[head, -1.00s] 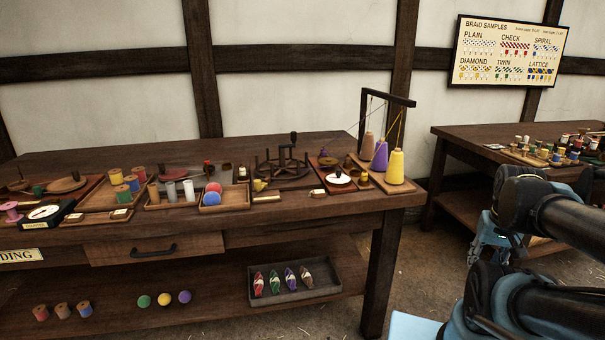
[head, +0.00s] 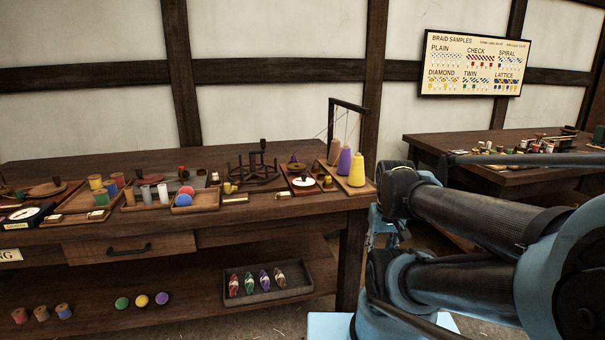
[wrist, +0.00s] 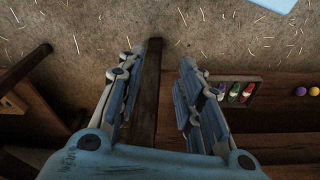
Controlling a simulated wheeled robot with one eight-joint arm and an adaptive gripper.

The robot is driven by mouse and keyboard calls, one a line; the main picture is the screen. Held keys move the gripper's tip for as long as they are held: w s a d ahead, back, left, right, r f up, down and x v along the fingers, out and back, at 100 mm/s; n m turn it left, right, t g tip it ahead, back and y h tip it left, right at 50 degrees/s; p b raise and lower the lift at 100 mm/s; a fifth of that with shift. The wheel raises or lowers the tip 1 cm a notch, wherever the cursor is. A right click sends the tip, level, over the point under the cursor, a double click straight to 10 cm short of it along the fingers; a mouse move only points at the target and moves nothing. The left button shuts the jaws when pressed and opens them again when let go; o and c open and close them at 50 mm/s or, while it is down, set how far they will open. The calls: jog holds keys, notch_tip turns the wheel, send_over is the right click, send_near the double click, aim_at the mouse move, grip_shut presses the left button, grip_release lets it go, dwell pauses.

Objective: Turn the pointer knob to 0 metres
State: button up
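Two round white dials show on the long bench in the head view. One dial (head: 303,182) is on a small reddish board near the right end; the other dial (head: 24,214) is on a black box at the left edge. Both are too small to read, and I cannot tell which carries the pointer knob or where it points. My gripper hangs low right of the bench in the head view (head: 390,236), partly hidden by my arm. In the wrist view my gripper (wrist: 170,60) has its fingers apart with nothing between them, above the floor and a dark beam.
Yellow, purple and tan thread cones (head: 356,171) stand under a dark frame at the long bench's (head: 215,216) right end. A grey tray (head: 310,286) of wrapped bundles is on its lower shelf. A second bench (head: 425,141) stands behind my arm. A braid chart (head: 474,63) hangs above.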

jog(key=shift+o, duration=0.4)
jog(key=shift+s+r, duration=0.15)
notch_tip(320, 180, up, 28)
jog(key=m+g, duration=0.2)
jog(key=m, duration=0.1)
send_over(304, 177)
jog(key=w, duration=0.1)
notch_tip(304, 177, down, 17)
jog(key=shift+w+r, duration=0.15)
grip_shut()
